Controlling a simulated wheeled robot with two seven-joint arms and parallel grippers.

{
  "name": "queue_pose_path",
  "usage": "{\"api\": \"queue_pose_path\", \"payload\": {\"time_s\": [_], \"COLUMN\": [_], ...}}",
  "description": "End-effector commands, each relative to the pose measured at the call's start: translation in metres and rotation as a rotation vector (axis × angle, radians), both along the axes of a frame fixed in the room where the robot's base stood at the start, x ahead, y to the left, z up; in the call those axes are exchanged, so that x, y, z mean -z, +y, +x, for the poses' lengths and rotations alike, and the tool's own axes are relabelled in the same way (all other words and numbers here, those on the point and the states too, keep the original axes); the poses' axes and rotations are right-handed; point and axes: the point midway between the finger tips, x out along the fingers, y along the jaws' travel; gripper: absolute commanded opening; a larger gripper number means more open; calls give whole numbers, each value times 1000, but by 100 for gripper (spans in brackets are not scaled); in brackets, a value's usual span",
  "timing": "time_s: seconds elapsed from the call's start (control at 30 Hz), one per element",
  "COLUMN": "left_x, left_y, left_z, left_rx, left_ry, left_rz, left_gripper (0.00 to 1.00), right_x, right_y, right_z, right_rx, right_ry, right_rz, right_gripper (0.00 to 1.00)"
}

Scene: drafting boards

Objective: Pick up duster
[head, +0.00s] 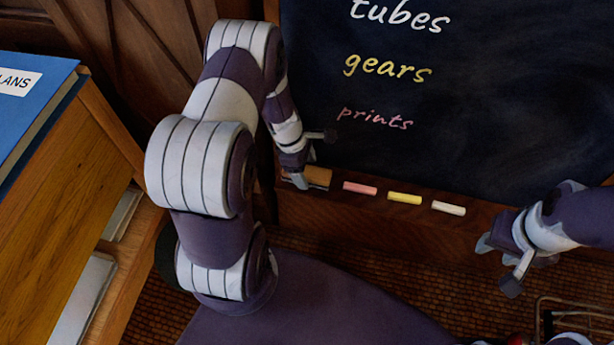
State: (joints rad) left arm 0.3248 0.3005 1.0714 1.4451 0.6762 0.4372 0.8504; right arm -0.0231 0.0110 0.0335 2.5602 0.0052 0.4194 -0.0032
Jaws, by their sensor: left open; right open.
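The duster (319,177), a small block with an orange-brown top, sits at the left end of the chalk ledge below the blackboard. My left gripper (313,159) is open right at it. One finger reaches down in front of the duster's left part and hides some of it; the other points out to the right above it. I cannot tell whether the fingers touch it. My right gripper (499,264) is open and empty, low at the right, in front of the ledge and well apart from the duster.
Pink (360,188), yellow (405,198) and white chalk (448,208) lie on the ledge right of the duster. The blackboard (500,100) rises behind. A wooden cabinet (70,190) with a blue book (30,105) stands left. A wire basket (575,312) is at the lower right.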

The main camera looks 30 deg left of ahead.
Motion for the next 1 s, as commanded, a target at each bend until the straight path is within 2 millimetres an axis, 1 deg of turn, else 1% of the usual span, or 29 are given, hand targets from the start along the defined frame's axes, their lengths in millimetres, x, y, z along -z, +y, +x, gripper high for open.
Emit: {"api": "queue_pose_path", "payload": {"time_s": [0.1, 0.17, 0.2, 0.3, 0.5, 0.57, 0.67, 0.8, 0.9, 1.0], "left_x": [-2, -2, -2, -2, -2, -5, -24, -63, -84, -98], "left_y": [0, 0, 0, 0, 0, 0, 0, 0, 0, 0], "left_z": [0, 0, 0, 0, 0, 0, 1, 1, 1, 0], "left_rx": [0, 0, 0, 0, 0, 0, 1, 0, 0, 2], "left_ry": [0, 0, 0, 0, 0, 0, -1, -2, -2, -1], "left_rz": [0, 0, 0, 0, 0, 0, 0, 0, 0, -1], "left_gripper": [74, 55, 42, 12, 12, 12, 12, 12, 12, 12], "right_x": [-2, -2, -2, -2, -2, -4, -15, -36, -46, -52], "right_y": [0, 0, 0, 0, 0, 0, 0, 0, 0, 0], "right_z": [0, 0, 0, 0, 0, 0, 0, 0, 0, 0], "right_rx": [0, 0, 0, 0, 0, 0, 0, 0, 0, 0], "right_ry": [-1, -1, -1, -1, -1, -1, 0, -1, -1, -1], "right_rz": [0, 0, 0, 0, 0, 0, 0, 0, 0, 0], "right_gripper": [43, 43, 43, 43, 43, 43, 43, 43, 43, 43]}}
